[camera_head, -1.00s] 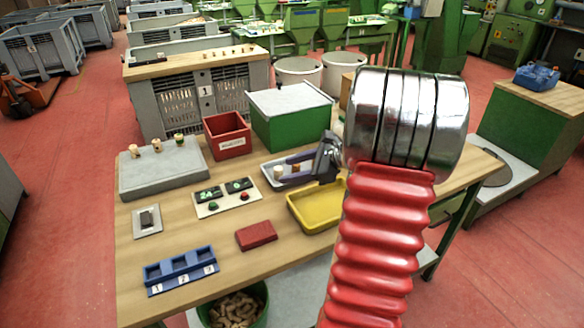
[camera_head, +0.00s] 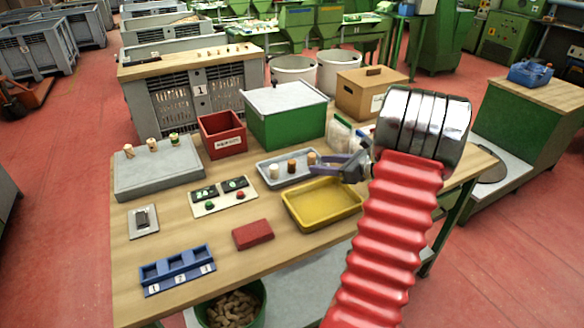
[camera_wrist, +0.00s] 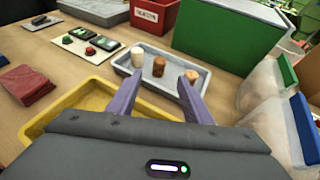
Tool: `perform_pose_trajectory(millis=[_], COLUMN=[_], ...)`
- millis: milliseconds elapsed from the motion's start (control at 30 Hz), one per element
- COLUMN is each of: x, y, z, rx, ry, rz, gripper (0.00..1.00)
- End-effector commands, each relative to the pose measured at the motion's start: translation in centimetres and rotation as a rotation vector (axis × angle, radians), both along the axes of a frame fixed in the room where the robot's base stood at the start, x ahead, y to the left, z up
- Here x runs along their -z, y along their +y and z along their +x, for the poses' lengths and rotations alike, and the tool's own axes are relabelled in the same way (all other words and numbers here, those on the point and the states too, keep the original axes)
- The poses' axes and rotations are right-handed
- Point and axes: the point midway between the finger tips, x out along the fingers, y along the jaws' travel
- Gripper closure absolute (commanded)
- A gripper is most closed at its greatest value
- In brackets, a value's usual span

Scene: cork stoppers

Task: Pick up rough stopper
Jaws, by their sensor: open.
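A grey tray (camera_head: 282,183) holds three upright stoppers in a row: a pale one (camera_head: 273,171), a darker brown one (camera_head: 292,166) and a tan one (camera_head: 311,158). I cannot tell for sure which is the rough stopper. In the wrist view the pale (camera_wrist: 137,56), brown (camera_wrist: 159,67) and tan (camera_wrist: 191,76) stoppers stand beyond my fingertips. My gripper (camera_wrist: 160,77) has its purple fingers apart and empty, with the brown stopper ahead between them and the tan one near the right fingertip. In the head view my gripper (camera_head: 314,168) is at the tray's right end.
A yellow tray (camera_head: 322,205) lies in front of the grey tray, below my fingers. A green box (camera_head: 285,120) and a red bin (camera_head: 222,136) stand behind. Clear bags (camera_wrist: 268,95) with coloured tops are close on the right. A button panel (camera_head: 224,195) sits left.

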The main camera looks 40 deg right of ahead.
Motion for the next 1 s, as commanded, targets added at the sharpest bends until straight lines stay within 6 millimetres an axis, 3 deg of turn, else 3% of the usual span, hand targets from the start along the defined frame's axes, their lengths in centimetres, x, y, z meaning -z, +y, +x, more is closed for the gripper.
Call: perform_pose_trajectory(millis=[400,1000], x=[2.4,3.1], y=[0.8,1.1], z=[5.8,7.5], rx=[-0.004,-0.005], ry=[0.001,0.001], rz=[-0.002,0.0], gripper=[0.54,0.54])
